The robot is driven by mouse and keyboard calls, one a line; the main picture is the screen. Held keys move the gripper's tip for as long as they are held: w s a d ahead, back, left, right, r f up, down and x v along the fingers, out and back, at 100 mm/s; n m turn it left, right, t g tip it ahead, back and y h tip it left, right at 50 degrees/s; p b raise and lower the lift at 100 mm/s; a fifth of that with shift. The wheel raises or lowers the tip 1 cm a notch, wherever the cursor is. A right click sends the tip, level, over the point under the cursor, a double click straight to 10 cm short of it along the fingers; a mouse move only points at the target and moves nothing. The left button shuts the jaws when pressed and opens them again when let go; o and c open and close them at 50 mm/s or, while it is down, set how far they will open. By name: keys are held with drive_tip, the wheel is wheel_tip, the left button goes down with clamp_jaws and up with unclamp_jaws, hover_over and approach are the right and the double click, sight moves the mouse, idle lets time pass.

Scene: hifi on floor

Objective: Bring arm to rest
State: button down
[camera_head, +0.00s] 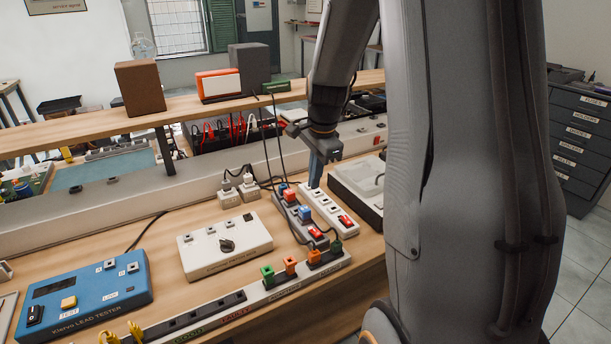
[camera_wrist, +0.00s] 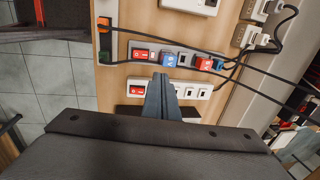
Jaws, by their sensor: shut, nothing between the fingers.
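My arm (camera_head: 455,150) fills the right half of the head view and reaches over the wooden bench (camera_head: 195,218). My gripper (camera_head: 316,170) points down close above a white power strip (camera_head: 328,211) with a red switch. In the wrist view my gripper (camera_wrist: 163,86) shows as two blue-grey fingers held together with nothing between them. The white power strip (camera_wrist: 204,92) lies behind the fingertips. I cannot tell whether the fingertips touch it.
A grey strip (camera_head: 299,215) with blue and red plugs lies beside the white one. A white box (camera_head: 224,246) with a knob and a blue lead tester (camera_head: 84,292) stand left. A raised shelf (camera_head: 80,133) runs behind. Black cables (camera_wrist: 255,68) cross the strips.

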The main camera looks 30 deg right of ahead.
drive_tip(key=s+a+f+n+b, duration=0.1)
drive_tip(key=s+a+f+n, duration=0.1)
drive_tip(key=s+a+n, duration=0.6)
drive_tip(key=s+a+f+n+b, duration=0.2)
drive_tip(key=s+a+f+n, duration=0.1)
drive_tip(key=s+a+n, duration=0.5)
drive_tip(key=shift+n+g, duration=0.3)
drive_tip(key=shift+n, duration=0.5)
